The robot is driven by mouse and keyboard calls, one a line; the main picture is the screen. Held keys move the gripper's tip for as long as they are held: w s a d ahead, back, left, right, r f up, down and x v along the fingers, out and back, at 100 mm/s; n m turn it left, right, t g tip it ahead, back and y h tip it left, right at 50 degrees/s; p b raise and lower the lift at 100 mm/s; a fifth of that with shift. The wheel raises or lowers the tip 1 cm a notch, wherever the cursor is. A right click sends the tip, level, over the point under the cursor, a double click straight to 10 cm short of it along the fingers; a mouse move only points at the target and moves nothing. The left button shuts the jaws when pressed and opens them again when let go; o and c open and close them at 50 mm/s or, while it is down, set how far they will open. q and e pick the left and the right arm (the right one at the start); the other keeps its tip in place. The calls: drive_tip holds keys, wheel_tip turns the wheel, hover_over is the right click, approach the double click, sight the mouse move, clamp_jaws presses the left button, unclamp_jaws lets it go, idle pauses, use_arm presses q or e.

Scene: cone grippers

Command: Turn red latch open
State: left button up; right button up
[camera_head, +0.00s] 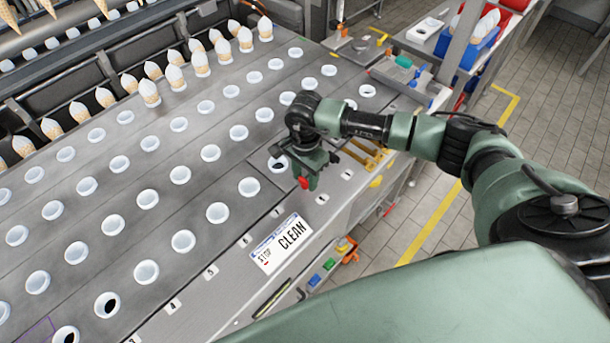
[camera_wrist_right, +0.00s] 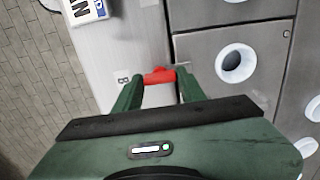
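The red latch (camera_head: 304,182) is a small red piece on the grey metal edge of the conveyor, just below my right gripper (camera_head: 307,174) in the head view. In the right wrist view the red latch (camera_wrist_right: 160,75) shows between the tips of my right gripper (camera_wrist_right: 160,82). The two green fingers stand apart, one on each side of it. Whether either finger touches it I cannot tell. The gripper body hides part of the surface around it. My left gripper is in neither view.
White-ringed holes (camera_head: 183,241) run in rows across the grey conveyor, one (camera_wrist_right: 235,63) beside the gripper. A "STOP CLEAN" sign (camera_head: 281,243) lies on the near edge. Brass-coloured parts (camera_head: 368,154) sit right of the gripper. Wrapped cones (camera_head: 150,93) stand further back.

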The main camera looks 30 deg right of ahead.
clamp_jaws()
drive_tip(key=m+b, duration=0.1)
drive_tip(key=b, duration=0.1)
drive_tip(key=m+b, duration=0.2)
drive_tip(key=shift+f+m, duration=0.2)
drive_tip(key=shift+m, duration=0.1)
drive_tip(key=m+b, duration=0.3)
drive_tip(key=shift+m, duration=0.3)
drive_tip(key=m+b, duration=0.4)
drive_tip(key=m, duration=0.1)
drive_tip(key=shift+r, duration=0.1)
drive_tip(key=m+b, duration=0.1)
drive_tip(key=m, duration=0.2)
drive_tip(key=shift+m+b, duration=0.3)
drive_tip(key=shift+b, duration=0.1)
drive_tip(key=shift+r+m+b, duration=0.2)
drive_tip(key=shift+m+b, duration=0.25)
drive_tip(key=shift+m, duration=0.45)
drive_tip(key=shift+w, duration=0.1)
drive_tip(key=o, duration=0.7)
unclamp_jaws()
